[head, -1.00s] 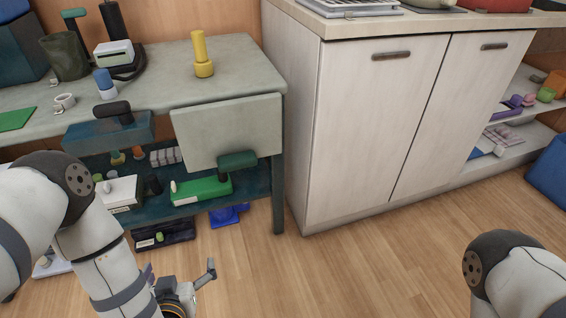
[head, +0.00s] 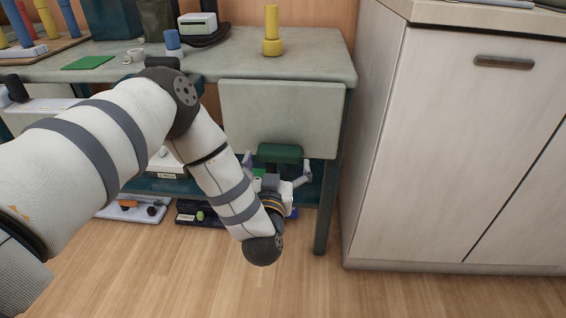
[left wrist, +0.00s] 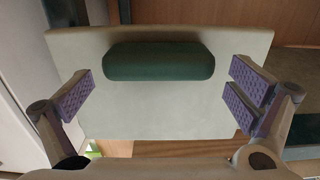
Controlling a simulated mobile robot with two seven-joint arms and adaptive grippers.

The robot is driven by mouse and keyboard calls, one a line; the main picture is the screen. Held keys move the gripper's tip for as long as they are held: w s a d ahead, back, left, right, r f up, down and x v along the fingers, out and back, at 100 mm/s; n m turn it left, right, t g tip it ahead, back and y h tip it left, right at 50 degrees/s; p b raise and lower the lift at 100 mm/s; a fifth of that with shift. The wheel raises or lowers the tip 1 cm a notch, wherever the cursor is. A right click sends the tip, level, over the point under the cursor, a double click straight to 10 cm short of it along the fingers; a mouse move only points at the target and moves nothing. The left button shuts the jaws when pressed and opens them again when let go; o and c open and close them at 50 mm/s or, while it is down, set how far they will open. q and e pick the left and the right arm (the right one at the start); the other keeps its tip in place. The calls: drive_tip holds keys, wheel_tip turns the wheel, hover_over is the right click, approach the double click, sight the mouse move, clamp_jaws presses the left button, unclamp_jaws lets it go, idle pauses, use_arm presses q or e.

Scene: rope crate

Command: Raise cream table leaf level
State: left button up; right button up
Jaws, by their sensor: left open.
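The cream table leaf (head: 275,112) hangs down from the front edge of the worktable in the head view. A dark green handle (head: 280,152) sits at its lower edge. My left gripper (head: 279,177) is open just in front of and below the handle. In the left wrist view the leaf (left wrist: 165,115) fills the middle, and the handle (left wrist: 158,61) lies ahead of the gap between the purple-padded fingers (left wrist: 160,95). The fingers are apart and do not visibly hold the handle. My right gripper is not in view.
A yellow peg-like object (head: 271,35) stands on the worktable (head: 325,65) above the leaf. A pale cabinet (head: 430,150) stands close to the right. Trays and boxes lie below the tabletop. The floor (head: 330,290) in front is clear.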

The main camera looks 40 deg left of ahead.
use_arm(q)
drive_tip(key=x, duration=0.3)
drive_tip(key=shift+w+b, duration=0.15)
drive_tip(key=shift+b, duration=0.15)
drive_tip(key=shift+c, duration=0.2)
